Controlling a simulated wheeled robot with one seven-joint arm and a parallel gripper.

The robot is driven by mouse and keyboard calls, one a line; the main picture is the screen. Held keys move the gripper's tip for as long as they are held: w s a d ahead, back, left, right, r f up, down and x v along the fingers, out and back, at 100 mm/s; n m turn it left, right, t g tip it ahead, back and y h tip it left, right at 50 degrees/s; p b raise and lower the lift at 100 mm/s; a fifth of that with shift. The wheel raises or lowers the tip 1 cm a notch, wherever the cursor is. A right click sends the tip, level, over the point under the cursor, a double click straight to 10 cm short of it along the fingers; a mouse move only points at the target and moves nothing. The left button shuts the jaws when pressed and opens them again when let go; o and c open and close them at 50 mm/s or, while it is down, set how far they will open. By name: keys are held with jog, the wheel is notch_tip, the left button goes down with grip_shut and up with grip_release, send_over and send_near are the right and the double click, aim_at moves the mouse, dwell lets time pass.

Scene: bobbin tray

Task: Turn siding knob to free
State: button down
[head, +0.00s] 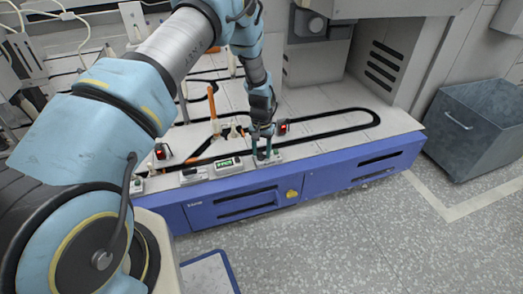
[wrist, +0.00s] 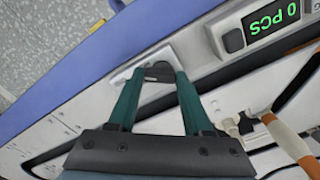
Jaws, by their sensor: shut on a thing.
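The siding knob (wrist: 158,72) is a small dark knob on a pale plate (wrist: 120,78) at the machine's front edge. In the wrist view it sits between the teal fingertips of my gripper (wrist: 157,77), which is shut on it. The knob's pointing direction and any position marks on the plate cannot be made out. In the head view my gripper (head: 264,153) reaches down to the front edge of the white deck, right of the counter box, and its fingers hide the knob.
A counter box (head: 228,166) with a green display stands just left; it reads 0 PCS in the wrist view (wrist: 270,22). An orange-handled part (head: 213,106) stands behind it. A black track (head: 345,112) loops over the deck. A grey bin (head: 472,130) stands right.

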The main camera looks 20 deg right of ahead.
jog(key=n, duration=0.3)
jog(key=shift+n, duration=0.3)
jog(key=shift+n+p, duration=0.5)
jog(key=shift+n, duration=1.3)
jog(key=shift+c, duration=1.6)
grip_release()
jog(key=shift+r, duration=0.1)
notch_tip(320, 180, up, 11)
jog(key=p, duration=0.1)
jog(key=shift+f, duration=0.2)
